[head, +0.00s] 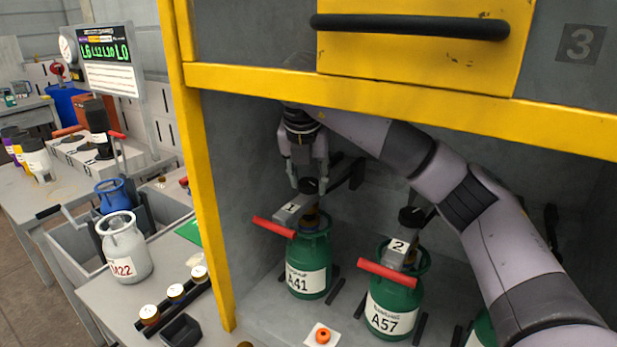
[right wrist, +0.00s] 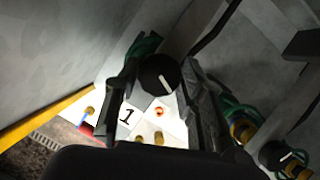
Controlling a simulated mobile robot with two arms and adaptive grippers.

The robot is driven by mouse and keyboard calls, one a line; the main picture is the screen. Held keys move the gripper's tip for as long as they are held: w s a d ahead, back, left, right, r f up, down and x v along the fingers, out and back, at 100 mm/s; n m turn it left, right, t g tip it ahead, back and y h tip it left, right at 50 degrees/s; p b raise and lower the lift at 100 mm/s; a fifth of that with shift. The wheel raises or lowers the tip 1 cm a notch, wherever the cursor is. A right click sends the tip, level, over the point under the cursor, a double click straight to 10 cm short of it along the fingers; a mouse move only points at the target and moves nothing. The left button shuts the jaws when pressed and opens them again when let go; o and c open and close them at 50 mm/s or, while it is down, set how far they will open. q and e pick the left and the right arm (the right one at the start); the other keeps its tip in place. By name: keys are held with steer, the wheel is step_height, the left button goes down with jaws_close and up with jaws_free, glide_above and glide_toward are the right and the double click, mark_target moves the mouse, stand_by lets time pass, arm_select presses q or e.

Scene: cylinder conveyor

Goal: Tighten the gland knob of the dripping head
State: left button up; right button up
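Head 1 (head: 296,207) sits on the green cylinder A41 (head: 307,270), with a red lever and a black knob (head: 309,186) on top. Head 2 (head: 400,252) sits on the green cylinder A57 (head: 393,306), with its own black knob (head: 411,217). My right gripper (head: 307,185) points down over head 1, one finger on each side of its knob. In the right wrist view the knob (right wrist: 158,75) with a white mark lies between the spread fingers, with small gaps at its sides. I see no drip. My left gripper is out of view.
The yellow cabinet frame (head: 206,220) and its upper beam surround the bay. An orange ring (head: 323,336) lies on a white card in front. A third green cylinder (head: 484,328) is partly hidden by my right arm.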

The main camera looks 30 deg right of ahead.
steer(key=o, duration=0.4)
steer(key=v, duration=1.2)
steer(key=shift+d, duration=0.1)
